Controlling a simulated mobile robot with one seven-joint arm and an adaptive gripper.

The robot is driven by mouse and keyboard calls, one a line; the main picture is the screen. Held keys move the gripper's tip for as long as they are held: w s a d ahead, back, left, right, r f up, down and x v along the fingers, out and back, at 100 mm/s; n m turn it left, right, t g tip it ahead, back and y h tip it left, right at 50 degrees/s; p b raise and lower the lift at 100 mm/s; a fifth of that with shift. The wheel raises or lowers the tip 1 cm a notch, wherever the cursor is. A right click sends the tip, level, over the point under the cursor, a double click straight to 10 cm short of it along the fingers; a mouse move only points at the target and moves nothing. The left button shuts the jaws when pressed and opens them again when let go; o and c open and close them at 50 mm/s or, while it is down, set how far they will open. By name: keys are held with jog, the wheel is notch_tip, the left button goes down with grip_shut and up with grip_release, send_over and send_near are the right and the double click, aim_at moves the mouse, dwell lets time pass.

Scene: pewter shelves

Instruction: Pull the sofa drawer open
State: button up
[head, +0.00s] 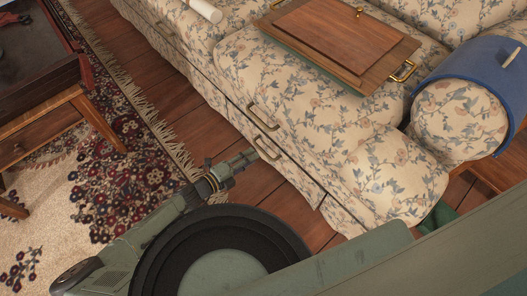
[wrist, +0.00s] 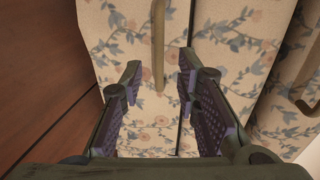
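The sofa (head: 385,180) has cream floral fabric. Its lower front has a drawer panel (head: 290,172) with a brass handle (head: 266,149); a second brass handle (head: 262,118) sits just above on the front. My gripper (head: 248,158) is at the lower handle, in front of the panel. In the wrist view, my gripper (wrist: 160,70) is open, and a brass handle (wrist: 158,40) runs between its two fingers in the picture. No grip on it shows; I cannot tell whether the fingers touch it. The other handle (wrist: 300,95) is at the right edge.
A wooden tray (head: 340,38) with brass handles lies on the sofa seat. A blue cover (head: 478,75) drapes the armrest. A wooden table (head: 45,115) stands on a patterned rug (head: 135,165) at left. Bare wood floor (head: 180,105) lies between rug and sofa.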

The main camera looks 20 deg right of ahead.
aim_at(263, 150)
jog(key=b+x, duration=0.1)
jog(key=x, duration=0.5)
jog(key=shift+w+d+f, duration=0.1)
jog(key=shift+d, duration=0.2)
grip_shut()
dwell(0.5)
